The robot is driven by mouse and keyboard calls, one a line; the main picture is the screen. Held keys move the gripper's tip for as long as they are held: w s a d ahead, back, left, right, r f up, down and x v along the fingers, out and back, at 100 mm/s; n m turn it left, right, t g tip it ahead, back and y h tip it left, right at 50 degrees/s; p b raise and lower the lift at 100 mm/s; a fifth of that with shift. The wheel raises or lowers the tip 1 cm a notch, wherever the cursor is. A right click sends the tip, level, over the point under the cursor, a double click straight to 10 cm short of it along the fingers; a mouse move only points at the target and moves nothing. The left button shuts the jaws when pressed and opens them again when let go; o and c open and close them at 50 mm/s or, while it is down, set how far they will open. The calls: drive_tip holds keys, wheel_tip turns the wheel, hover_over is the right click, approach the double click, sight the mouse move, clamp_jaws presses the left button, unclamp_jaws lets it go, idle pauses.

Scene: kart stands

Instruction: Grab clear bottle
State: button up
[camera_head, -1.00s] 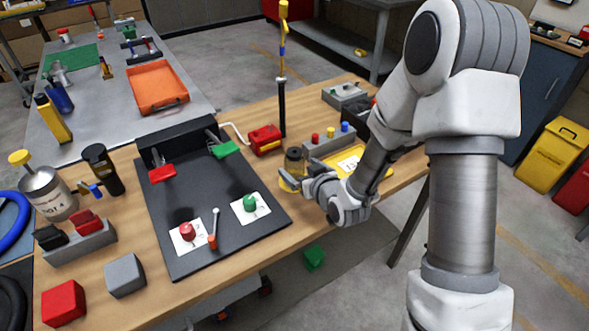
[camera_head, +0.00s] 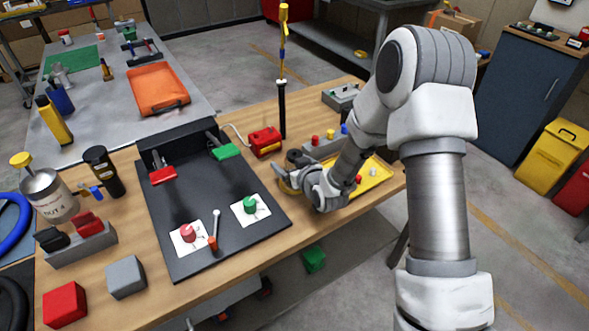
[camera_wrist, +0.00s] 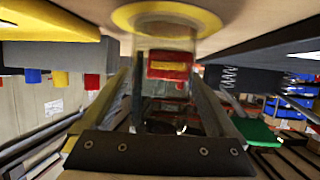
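The clear bottle (camera_head: 294,157) stands on the wooden table to the right of the black panel, its dark cap showing above my gripper (camera_head: 290,184). In the wrist view, which is upside down, the bottle (camera_wrist: 165,48) is see-through with a yellow ring at its base. My gripper's two fingers (camera_wrist: 165,95) are spread, one along each side of the bottle. I cannot see clearly whether they touch it. My gripper hides the bottle's lower part in the head view.
A red block device (camera_head: 265,141) and a yellow-topped pole (camera_head: 282,110) stand behind the bottle. A yellow tray (camera_head: 378,176) and a grey button box (camera_head: 322,148) lie to the right. The black panel (camera_head: 200,215) with switches is close on the left.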

drive_tip(key=c, duration=1.2)
drive_tip(key=shift+r, duration=0.15)
